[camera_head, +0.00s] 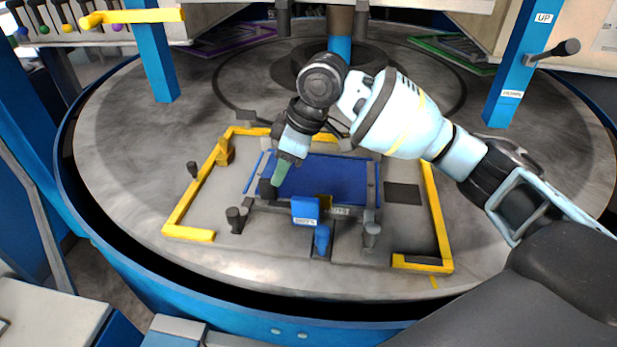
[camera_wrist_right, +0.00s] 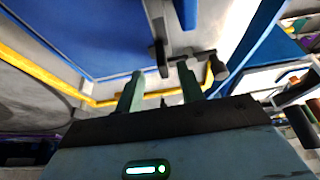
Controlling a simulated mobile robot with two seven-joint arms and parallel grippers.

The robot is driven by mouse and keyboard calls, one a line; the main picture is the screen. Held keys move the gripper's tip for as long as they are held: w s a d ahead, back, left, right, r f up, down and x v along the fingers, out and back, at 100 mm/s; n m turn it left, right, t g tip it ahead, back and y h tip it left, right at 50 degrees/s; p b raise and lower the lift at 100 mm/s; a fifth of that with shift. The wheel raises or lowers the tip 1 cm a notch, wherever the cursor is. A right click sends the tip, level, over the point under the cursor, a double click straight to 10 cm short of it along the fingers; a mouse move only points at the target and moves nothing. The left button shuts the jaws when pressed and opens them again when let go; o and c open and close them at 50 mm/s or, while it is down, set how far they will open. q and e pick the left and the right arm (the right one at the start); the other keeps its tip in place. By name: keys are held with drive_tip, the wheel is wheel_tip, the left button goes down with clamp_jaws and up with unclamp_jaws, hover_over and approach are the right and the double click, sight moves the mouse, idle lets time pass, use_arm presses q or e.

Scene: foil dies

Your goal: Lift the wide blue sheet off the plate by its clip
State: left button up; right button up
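The wide blue sheet (camera_head: 325,178) lies flat on the plate inside a yellow frame; it also shows in the right wrist view (camera_wrist_right: 90,40). A blue block with a white label (camera_head: 305,211) stands at the sheet's front edge; I cannot tell if it is the clip. My right gripper (camera_head: 272,184) is over the sheet's left front part in the head view. In the right wrist view its two green fingers (camera_wrist_right: 161,82) are apart, with nothing seen gripped. My right arm hides part of the sheet's back edge. My left gripper is out of view.
A yellow corner frame (camera_head: 186,203) surrounds the sheet on the round grey table (camera_head: 130,150). Short dark posts (camera_head: 236,220) stand at the front. Blue uprights (camera_head: 153,55) rise at the back left and back right (camera_head: 515,75). The table's left side is clear.

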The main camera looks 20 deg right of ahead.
drive_tip(key=shift+x, duration=2.5)
clamp_jaws()
